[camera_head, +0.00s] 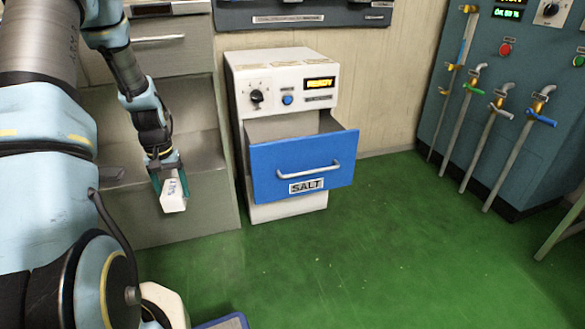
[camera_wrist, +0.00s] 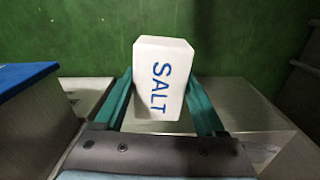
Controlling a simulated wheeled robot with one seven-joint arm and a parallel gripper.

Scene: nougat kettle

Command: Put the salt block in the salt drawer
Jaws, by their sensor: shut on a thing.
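The white salt block (camera_head: 173,197), with blue SALT lettering, is held in my gripper (camera_head: 168,180) in the head view. In the wrist view the block (camera_wrist: 163,78) sits between the two teal fingers of my gripper (camera_wrist: 160,95), which are shut on it. The salt drawer (camera_head: 302,168) has a blue front with a SALT label and a light handle. It is pulled out of the white machine (camera_head: 285,72). My gripper and the block are to the left of the drawer, apart from it. The inside of the drawer is mostly hidden by its front.
A grey metal cabinet (camera_head: 200,205) stands behind my gripper, left of the machine. A teal panel (camera_head: 520,130) with taps and pipes stands at the right. The green floor (camera_head: 390,250) in front of the drawer is clear.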

